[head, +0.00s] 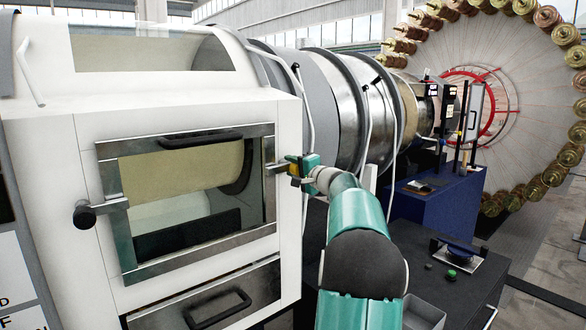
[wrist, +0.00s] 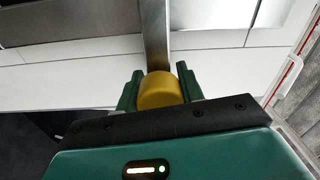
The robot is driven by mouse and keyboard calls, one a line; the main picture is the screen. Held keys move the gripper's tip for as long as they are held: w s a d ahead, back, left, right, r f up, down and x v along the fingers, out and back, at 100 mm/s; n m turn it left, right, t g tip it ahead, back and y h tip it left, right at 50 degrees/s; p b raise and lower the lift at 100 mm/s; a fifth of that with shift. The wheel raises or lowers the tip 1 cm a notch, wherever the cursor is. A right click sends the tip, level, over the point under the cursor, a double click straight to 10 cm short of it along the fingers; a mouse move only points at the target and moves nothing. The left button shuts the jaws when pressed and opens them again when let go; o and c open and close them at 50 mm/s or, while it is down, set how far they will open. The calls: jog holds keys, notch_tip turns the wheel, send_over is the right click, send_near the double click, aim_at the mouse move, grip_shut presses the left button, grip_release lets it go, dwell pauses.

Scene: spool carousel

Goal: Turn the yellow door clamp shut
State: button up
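The yellow door clamp knob (wrist: 159,91) sits between the two green fingers of my gripper (wrist: 160,84) in the wrist view, with both fingers against its sides. A flat metal bar (wrist: 155,35) runs from the knob up toward the door. In the head view my gripper (head: 297,168) is at the right edge of the glass door (head: 190,256), and the clamp's bar (head: 278,169) points left onto the door frame. The knob is mostly hidden there by the gripper. The door lies flush in the white cabinet (head: 90,135).
A second clamp with a black knob (head: 84,215) is on the door's left side. A drawer with a black handle (head: 217,309) is below. A dark bench (head: 440,285) and large spool wheel (head: 500,80) stand at right. A thin bent rod (head: 306,110) hangs near the gripper.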

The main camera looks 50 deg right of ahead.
jog(key=o, duration=0.4)
jog(key=shift+o, duration=0.2)
jog(key=shift+s, duration=0.15)
jog(key=v, duration=1.3)
jog(key=shift+s, duration=0.35)
